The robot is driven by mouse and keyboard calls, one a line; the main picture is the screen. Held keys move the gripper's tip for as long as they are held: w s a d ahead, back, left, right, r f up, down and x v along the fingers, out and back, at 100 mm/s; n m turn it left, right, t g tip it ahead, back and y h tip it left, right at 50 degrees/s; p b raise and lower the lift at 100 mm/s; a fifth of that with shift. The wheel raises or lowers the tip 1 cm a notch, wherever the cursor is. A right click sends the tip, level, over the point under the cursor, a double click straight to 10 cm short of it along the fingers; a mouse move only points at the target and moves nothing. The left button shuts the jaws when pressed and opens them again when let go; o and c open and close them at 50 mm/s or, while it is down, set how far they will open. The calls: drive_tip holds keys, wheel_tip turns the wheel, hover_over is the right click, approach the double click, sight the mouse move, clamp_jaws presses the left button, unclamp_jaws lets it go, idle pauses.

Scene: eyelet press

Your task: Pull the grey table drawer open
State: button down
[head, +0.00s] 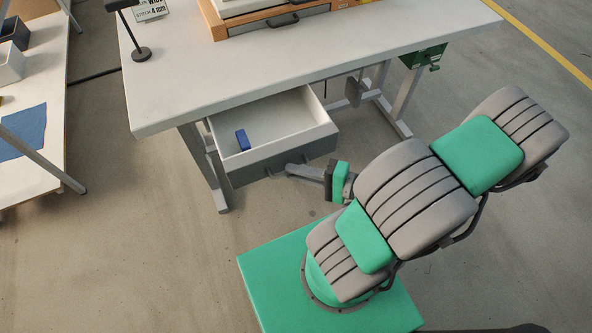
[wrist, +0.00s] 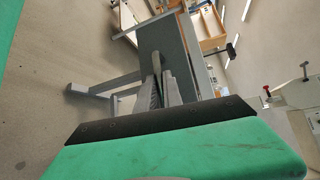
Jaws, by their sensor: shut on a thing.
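The grey table drawer (head: 318,143) hangs out from under the white table top in the head view. Its pale inside shows, with a small blue block (head: 242,140) lying in it.
The white table (head: 330,42) carries a wooden-framed tray unit (head: 262,22) and a black stand (head: 141,53). A green clamp-like device (head: 425,56) hangs at the table's right edge. Table legs stand beside the drawer. Another bench (head: 30,110) is at left.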

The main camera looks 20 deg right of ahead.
drive_tip(key=shift+a, duration=0.1)
drive_tip(key=c, duration=1.5)
unclamp_jaws()
drive_tip(key=v, duration=0.8)
drive_tip(key=shift+p, duration=0.35)
